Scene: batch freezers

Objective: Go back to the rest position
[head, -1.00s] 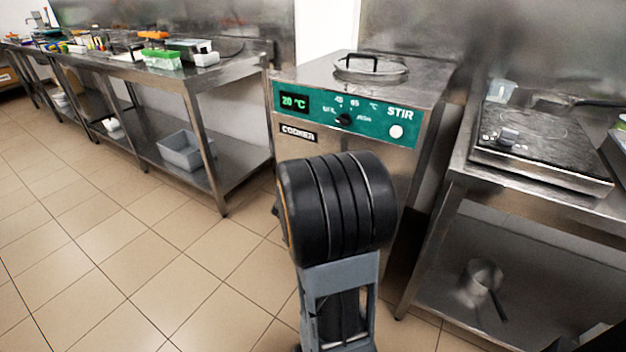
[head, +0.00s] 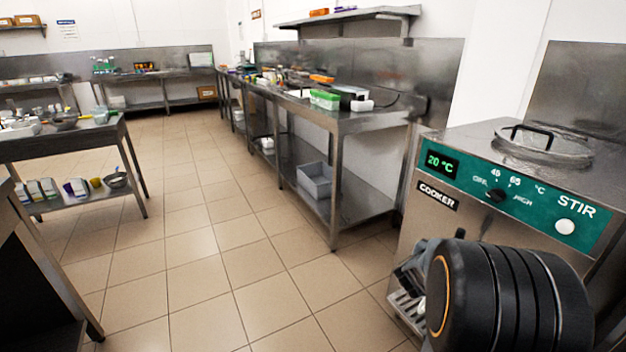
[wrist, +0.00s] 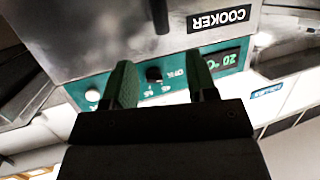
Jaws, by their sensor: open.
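My gripper (wrist: 160,85) shows in the wrist view with its two green-padded fingers apart and nothing between them. Behind the fingers is the front of the cooker (wrist: 100,30), upside down in that view, with its green control panel and black knob. In the head view, the cooker (head: 437,222) stands at the right, its display reading 20 °C and a lidded round opening on top. My black arm joint (head: 505,295) is in front of its lower front. My gripper's fingers cannot be made out in the head view.
A long steel table (head: 372,122) with a grey bin (head: 315,182) on its lower shelf runs along the wall left of the cooker. Another steel table (head: 60,145) with bowls stands at the left. The tiled floor (head: 195,245) between them is clear.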

